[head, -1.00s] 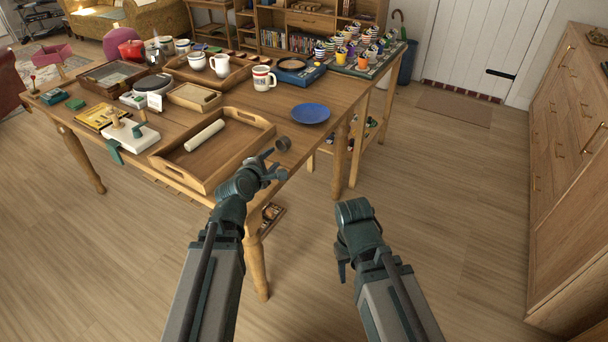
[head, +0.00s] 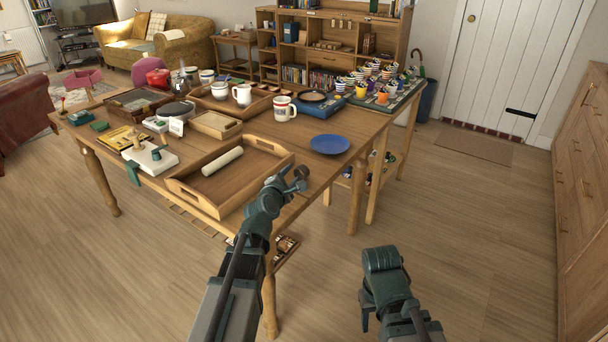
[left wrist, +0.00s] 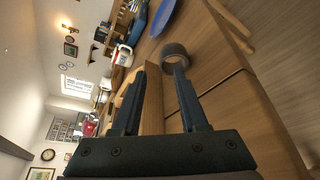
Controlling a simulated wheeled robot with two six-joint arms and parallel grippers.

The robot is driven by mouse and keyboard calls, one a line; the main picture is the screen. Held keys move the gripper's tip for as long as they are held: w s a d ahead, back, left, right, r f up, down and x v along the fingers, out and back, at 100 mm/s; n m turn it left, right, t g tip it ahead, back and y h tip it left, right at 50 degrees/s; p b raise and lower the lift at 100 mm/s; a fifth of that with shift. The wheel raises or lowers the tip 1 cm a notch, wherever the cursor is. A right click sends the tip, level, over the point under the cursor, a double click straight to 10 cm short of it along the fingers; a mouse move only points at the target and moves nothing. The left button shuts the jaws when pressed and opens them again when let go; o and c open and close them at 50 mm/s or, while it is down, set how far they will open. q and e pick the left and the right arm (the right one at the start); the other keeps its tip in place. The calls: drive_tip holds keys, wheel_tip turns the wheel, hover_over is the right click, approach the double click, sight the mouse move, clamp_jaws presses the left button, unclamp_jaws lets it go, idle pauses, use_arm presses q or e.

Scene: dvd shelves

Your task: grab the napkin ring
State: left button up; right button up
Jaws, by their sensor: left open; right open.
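The napkin ring is a small dark grey-brown band (head: 302,171) near the front right corner of the wooden table, beside the tray. It also shows in the left wrist view (left wrist: 175,51), resting on its side at the tip of the right-hand finger. My left gripper (head: 290,184) is open and empty at the ring. In the left wrist view the fingers of that gripper (left wrist: 158,70) are spread, and one tip overlaps the ring's lower edge; I cannot tell whether it touches. My right gripper (head: 366,318) hangs away from the table, over the floor, and is open.
A wooden tray (head: 215,207) holding a pale roll (head: 222,161) stands left of the ring. A blue plate (head: 329,144) lies behind it, with a mug (head: 283,108) further back. The table's front edge is close to the ring.

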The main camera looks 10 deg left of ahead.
sight(297, 169)
use_arm(q)
drive_tip(key=shift+b+x, duration=0.6)
drive_tip(key=shift+x, duration=2.2)
drive_tip(key=shift+s+d, duration=0.1)
drive_tip(key=shift+d, duration=0.05)
clamp_jaws()
